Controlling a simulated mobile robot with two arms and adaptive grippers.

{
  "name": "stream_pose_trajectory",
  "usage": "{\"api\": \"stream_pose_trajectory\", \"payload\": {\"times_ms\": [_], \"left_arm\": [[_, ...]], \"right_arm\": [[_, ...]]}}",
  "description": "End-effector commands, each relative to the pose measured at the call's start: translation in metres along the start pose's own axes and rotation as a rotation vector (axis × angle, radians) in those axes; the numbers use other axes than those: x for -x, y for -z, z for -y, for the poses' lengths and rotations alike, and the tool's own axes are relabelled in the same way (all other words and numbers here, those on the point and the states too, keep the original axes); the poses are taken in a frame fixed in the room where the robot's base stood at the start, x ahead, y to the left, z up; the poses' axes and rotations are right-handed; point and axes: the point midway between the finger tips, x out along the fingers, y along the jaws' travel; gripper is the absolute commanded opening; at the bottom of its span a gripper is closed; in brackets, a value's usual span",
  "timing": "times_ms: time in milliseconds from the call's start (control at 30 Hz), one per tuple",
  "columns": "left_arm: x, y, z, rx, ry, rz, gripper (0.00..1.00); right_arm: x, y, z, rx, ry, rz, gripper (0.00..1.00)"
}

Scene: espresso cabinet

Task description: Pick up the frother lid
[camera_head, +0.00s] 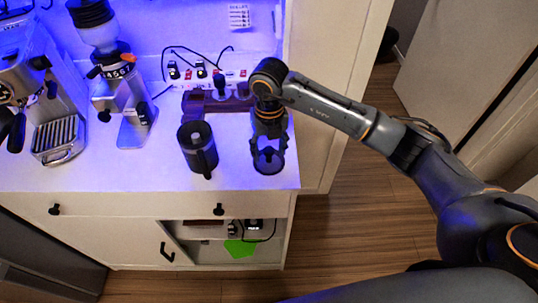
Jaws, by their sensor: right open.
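A dark, round, flat piece that looks like the frother lid (268,166) lies on the white counter near its right end. My right gripper (268,155) points down over it, with its fingers open on either side. The fingers partly hide the piece, and I cannot tell whether they touch it. A black and grey frother jug (198,150) with a handle toward the front stands upright to the left of the gripper. My left gripper is not in view.
A dark tamping stand (205,103) and a power strip with plugs and cables (205,76) are behind. A grinder (125,105) and an espresso machine (30,85) stand at the left. The counter's front middle (120,178) is clear.

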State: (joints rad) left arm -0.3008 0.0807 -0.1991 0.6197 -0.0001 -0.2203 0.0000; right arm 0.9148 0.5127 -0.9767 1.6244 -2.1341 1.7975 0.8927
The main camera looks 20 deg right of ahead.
Motion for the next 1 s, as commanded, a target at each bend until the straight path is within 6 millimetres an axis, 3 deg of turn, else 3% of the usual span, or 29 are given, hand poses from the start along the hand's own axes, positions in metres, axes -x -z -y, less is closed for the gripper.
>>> {"api": "stream_pose_trajectory", "payload": {"times_ms": [267,533,1000], "left_arm": [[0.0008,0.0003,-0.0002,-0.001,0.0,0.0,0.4],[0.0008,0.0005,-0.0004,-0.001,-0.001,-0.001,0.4],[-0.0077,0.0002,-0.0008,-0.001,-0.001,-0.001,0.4]], "right_arm": [[-0.005,-0.0001,-0.0004,0.001,-0.001,0.001,0.54],[-0.0046,-0.0001,-0.0004,0.001,-0.001,0.001,0.01],[0.0034,-0.0009,-0.0005,0.002,-0.002,0.003,0.0]]}}
